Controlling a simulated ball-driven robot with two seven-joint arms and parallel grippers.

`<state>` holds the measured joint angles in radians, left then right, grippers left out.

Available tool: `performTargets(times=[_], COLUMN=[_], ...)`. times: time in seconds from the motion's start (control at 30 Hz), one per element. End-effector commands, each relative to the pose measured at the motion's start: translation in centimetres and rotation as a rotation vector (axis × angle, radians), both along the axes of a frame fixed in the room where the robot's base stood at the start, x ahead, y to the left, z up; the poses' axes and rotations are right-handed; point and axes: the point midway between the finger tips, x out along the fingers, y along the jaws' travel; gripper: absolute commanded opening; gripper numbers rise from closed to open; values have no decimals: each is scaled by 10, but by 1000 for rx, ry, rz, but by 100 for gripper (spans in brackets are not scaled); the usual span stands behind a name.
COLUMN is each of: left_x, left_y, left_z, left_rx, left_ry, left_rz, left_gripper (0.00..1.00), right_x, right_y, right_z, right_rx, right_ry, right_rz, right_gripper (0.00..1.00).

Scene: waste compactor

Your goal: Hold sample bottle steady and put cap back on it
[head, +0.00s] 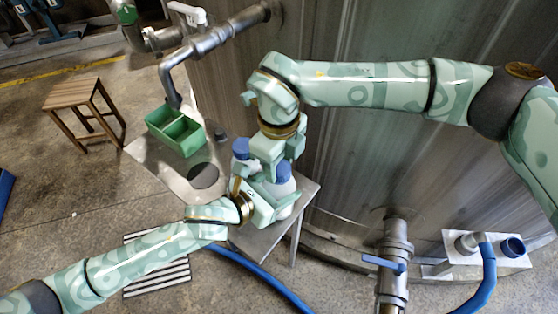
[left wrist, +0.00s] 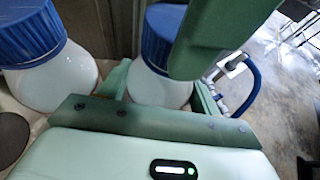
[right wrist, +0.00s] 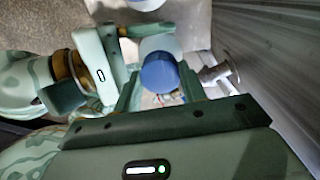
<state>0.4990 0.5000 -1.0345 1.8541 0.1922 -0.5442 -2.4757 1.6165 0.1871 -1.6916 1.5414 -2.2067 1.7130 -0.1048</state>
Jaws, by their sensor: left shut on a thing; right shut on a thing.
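The sample bottle (head: 285,187) is white and stands upright near the right end of the metal table. My left gripper (head: 279,207) is shut around its body. The body shows between the left fingers in the left wrist view (left wrist: 155,88). The blue cap (head: 283,169) sits at the top of this bottle, and my right gripper (right wrist: 160,88) is shut on it from above. The cap also shows in the right wrist view (right wrist: 157,71). The cap looks in line with the bottle; I cannot tell whether it is threaded on.
A second blue-capped white bottle (head: 241,149) stands close behind, also large in the left wrist view (left wrist: 55,80). A green two-compartment tray (head: 176,141) and a dark disc (head: 203,175) are on the metal table (head: 173,178). The steel tank wall (head: 350,170) rises behind.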

Motion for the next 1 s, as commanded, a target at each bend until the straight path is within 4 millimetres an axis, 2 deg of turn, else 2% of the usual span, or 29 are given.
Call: performTargets(times=[0.5,0.6,0.7,0.87,0.9,0.93,1.0], left_x=[-1,-1,-1,-1,-1,-1,-1], left_y=[0,0,0,0,0,0,0], left_z=[-1,-1,-1,-1,-1,-1,-1], left_rx=[1,1,1,2,2,2,1], left_ry=[0,0,0,1,1,1,2], left_rz=[-1,-1,-1,-1,-1,-1,-1], left_gripper=[0,0,0,0,0,0,0], right_x=[1,1,1,1,1,1,1], right_y=[-2,-2,-2,-2,-2,-2,-2], right_z=[-1,-1,-1,0,0,0,0], right_rx=[0,0,0,2,2,1,1], right_ry=[0,-1,0,-3,-3,-3,-3], right_rz=[-1704,-1991,-2193,-2193,-2193,-2192,-2192], right_gripper=[21,21,21,21,52,61,63])
